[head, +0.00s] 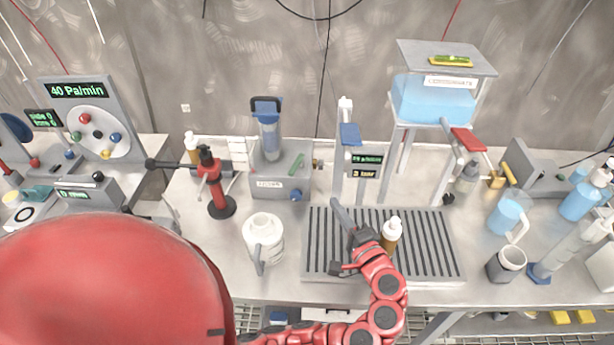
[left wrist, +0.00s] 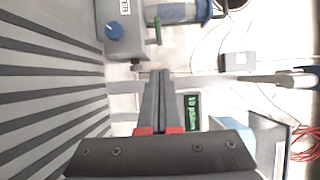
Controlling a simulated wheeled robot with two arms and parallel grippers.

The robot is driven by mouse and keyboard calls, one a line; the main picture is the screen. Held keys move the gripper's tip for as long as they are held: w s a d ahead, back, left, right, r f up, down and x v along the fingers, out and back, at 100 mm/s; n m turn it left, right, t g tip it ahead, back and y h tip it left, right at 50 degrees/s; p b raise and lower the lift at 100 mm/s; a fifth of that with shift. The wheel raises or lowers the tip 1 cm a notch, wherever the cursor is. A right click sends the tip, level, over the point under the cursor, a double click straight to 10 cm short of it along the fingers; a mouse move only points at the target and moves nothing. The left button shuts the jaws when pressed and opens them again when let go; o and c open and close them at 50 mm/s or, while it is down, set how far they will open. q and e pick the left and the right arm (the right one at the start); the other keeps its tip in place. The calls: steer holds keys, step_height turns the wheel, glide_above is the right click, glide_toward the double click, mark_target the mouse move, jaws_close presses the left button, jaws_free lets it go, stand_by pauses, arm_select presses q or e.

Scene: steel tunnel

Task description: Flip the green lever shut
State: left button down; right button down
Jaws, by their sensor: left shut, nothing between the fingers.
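The green lever (head: 295,165) is a short thin bar at the right side of the grey unit (head: 262,184) that holds a clear blue-capped cylinder (head: 268,137). In the head view it stands tilted. It also shows in the left wrist view (left wrist: 157,29), beside the cylinder. My left gripper (head: 336,203) is shut and empty above the back of the slatted drain tray (head: 438,255), to the front right of the lever and apart from it. Its closed fingers show in the left wrist view (left wrist: 160,75). My right gripper is not in view.
A post with a small display (head: 366,160) stands just behind my left gripper. A brown bottle with a white cap (head: 391,231) is on the tray, close to my arm. A white jug (head: 263,240) stands left of the tray. A tank stand (head: 446,57) is at the back right.

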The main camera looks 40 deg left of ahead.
mark_target(295, 172)
arm_select(q)
steer(key=p+x, duration=0.1)
steer(key=x, duration=0.3)
steer(key=s+p+x, duration=0.1)
steer(key=x, duration=0.3)
steer(key=s+a+p+x, duration=0.1)
steer(key=p+x, duration=0.1)
steer(key=x, duration=0.2)
steer(key=shift+w+a+r, duration=0.1)
steer(key=shift+a, duration=0.4)
steer(key=shift+s+a+m+t+h, duration=0.7)
steer(key=shift+a+m+t, duration=0.1)
steer(key=shift+t, duration=0.3)
